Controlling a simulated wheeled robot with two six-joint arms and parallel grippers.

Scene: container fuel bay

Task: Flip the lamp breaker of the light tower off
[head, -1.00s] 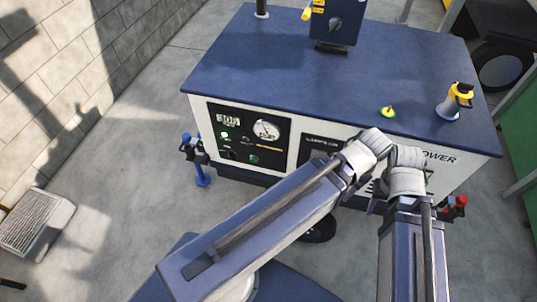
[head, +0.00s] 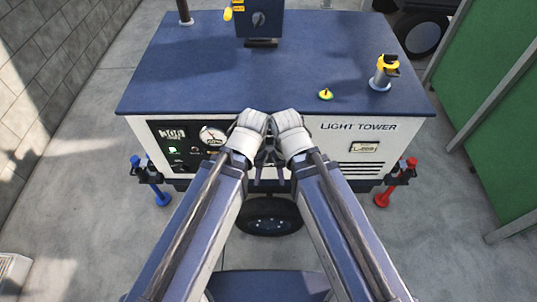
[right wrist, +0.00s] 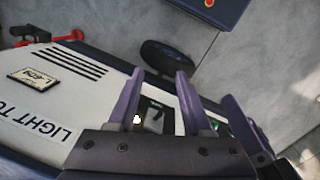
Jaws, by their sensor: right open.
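The light tower (head: 230,80) stands in front of me, a blue-topped white box. In the right wrist view a dark switch panel with a grey toggle lever (right wrist: 155,120) shows between my right fingers; I take it for the lamp breaker. Its position is hard to read. In the head view my wrists hide this panel. My right gripper (right wrist: 160,92) is open and empty, its two purple fingers either side of the lever; contact cannot be told. My left gripper's purple fingers (right wrist: 248,125) show beside it, partly hidden, their opening unclear.
A gauge panel (head: 180,145) is at the left of the front face, a label plate (head: 364,147) at the right. A blue-footed jack (head: 158,190) and a red-footed jack (head: 386,195) flank the tower. A wheel (head: 270,215) is below. Open floor lies either side.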

